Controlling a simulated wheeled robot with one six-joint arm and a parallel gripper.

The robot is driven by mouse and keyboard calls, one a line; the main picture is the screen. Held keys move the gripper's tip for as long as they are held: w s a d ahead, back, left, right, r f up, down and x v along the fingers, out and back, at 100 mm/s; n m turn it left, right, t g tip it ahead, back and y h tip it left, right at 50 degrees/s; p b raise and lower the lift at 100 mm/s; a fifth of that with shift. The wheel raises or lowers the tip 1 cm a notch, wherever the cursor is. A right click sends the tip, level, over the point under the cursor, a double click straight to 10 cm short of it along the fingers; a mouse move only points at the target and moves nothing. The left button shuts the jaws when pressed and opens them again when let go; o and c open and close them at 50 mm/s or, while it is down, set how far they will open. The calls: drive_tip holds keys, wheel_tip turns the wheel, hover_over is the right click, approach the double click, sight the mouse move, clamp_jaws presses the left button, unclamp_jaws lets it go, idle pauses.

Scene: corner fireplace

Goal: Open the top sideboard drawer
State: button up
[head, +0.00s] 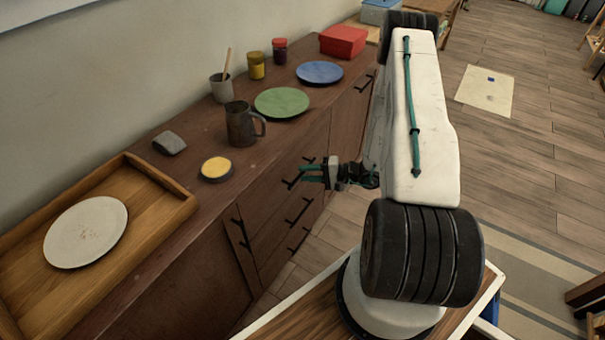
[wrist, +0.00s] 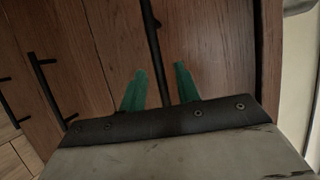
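The dark wooden sideboard (head: 215,150) runs along the wall in the head view. Its top drawer (head: 268,191) looks flush with the front and has a black bar handle (head: 292,184). My gripper (head: 306,172) is at this handle, with teal fingers pointing at the drawer front. In the wrist view my gripper (wrist: 160,67) is open, one finger on each side of the black handle bar (wrist: 154,45). A gap shows between the bar and each finger. Whether the fingertips touch the drawer front cannot be told.
Two lower drawer handles (head: 298,211) (head: 300,241) sit beneath. A cabinet door handle (head: 241,233) is to the left. On top stand a dark jug (head: 240,124), a green plate (head: 282,102) and a wooden tray (head: 160,190). The floor (head: 345,215) before the drawers is clear.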

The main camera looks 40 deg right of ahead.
drive_tip(key=shift+x, duration=1.05)
clamp_jaws()
